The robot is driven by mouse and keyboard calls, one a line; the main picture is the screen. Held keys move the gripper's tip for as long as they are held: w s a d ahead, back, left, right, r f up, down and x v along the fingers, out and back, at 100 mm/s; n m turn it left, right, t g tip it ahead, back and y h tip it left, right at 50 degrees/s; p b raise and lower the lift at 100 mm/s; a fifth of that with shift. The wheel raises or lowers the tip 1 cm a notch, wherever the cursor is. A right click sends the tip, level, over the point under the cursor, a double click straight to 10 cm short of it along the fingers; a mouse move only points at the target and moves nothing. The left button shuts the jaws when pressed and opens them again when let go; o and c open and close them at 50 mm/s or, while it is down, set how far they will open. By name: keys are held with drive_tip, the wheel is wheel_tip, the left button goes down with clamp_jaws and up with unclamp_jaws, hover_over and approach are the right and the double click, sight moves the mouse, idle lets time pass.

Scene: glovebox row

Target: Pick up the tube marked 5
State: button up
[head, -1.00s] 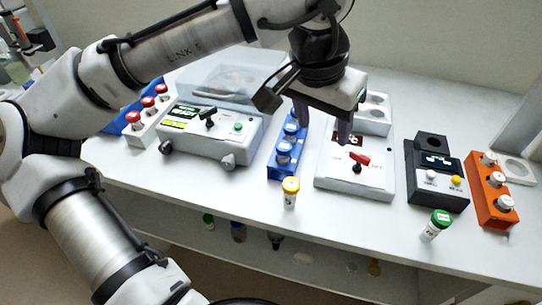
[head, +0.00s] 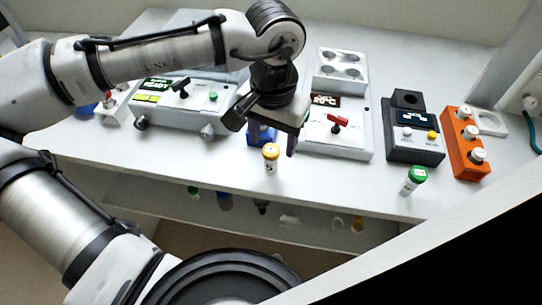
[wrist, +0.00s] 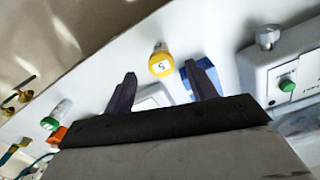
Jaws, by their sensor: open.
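The tube marked 5 has a yellow cap and stands upright near the front edge of the white bench, in the middle of the head view (head: 271,158). In the wrist view its yellow cap (wrist: 161,65) shows the mark 5 and lies ahead of the fingertips, near the middle between them. My gripper (head: 268,138) is open and empty, above and just behind the yellow-capped tube in the head view. Its two dark fingers (wrist: 165,72) are spread apart in the wrist view. The blue rack behind is partly hidden by my gripper.
A green-capped tube (head: 413,180) stands at the front right. An orange rack (head: 465,140) holds white-capped tubes beside a dark device (head: 412,148). A white device with a red lever (head: 338,122) stands right of my gripper, another (head: 200,118) left. The bench front edge is close.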

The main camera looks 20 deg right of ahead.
wheel_tip(320, 180, down, 4)
drive_tip(key=shift+a, duration=0.15)
drive_tip(key=shift+c, duration=0.5)
drive_tip(key=c, duration=1)
